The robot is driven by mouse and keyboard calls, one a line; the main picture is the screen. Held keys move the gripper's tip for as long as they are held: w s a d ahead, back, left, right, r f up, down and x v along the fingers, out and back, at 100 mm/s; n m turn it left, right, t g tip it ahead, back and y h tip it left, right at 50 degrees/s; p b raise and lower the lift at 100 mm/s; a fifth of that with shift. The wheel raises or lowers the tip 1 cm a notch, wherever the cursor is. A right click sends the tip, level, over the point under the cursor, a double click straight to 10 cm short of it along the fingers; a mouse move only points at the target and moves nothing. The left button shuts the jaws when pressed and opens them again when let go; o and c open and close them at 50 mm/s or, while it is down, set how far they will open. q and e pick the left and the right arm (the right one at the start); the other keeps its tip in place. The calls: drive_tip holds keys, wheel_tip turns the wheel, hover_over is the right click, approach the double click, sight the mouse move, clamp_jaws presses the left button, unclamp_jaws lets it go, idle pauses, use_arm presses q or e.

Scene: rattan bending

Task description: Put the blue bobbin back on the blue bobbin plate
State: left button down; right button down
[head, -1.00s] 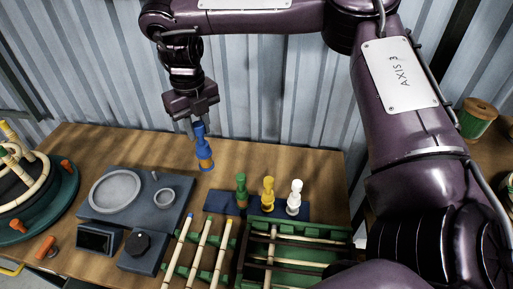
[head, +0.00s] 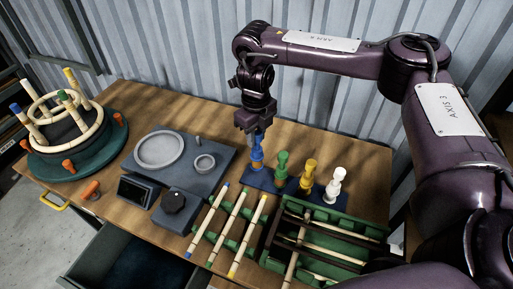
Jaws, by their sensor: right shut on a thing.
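The blue bobbin (head: 257,152) is in the head view, upright at the left end of a row of bobbins. My right gripper (head: 254,136) is above it, pointing down, and is shut on its top. The bobbin's lower end is at the left part of the dark blue bobbin plate (head: 258,180); I cannot tell whether it touches the plate. The green bobbin (head: 281,165), yellow bobbin (head: 308,174) and white bobbin (head: 334,186) stand on the plate to its right. My left gripper is not in view.
A grey block with a round dish (head: 160,150) lies left of the bobbins. A green rack (head: 330,235) with rattan sticks is in front. A round green turntable (head: 75,155) with a rattan frame is at the far left. A corrugated wall stands behind the table.

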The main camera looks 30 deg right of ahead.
sight(256, 154)
drive_tip(key=shift+f+p, duration=0.45)
drive_tip(key=shift+f, duration=2)
drive_tip(key=shift+f, duration=0.2)
drive_tip(key=c, duration=1.2)
unclamp_jaws()
drive_tip(key=shift+o, duration=0.2)
drive_tip(key=shift+r, duration=0.1)
wheel_tip(256, 154, up, 12)
drive_tip(key=shift+r, duration=0.15)
drive_tip(key=shift+s, duration=0.1)
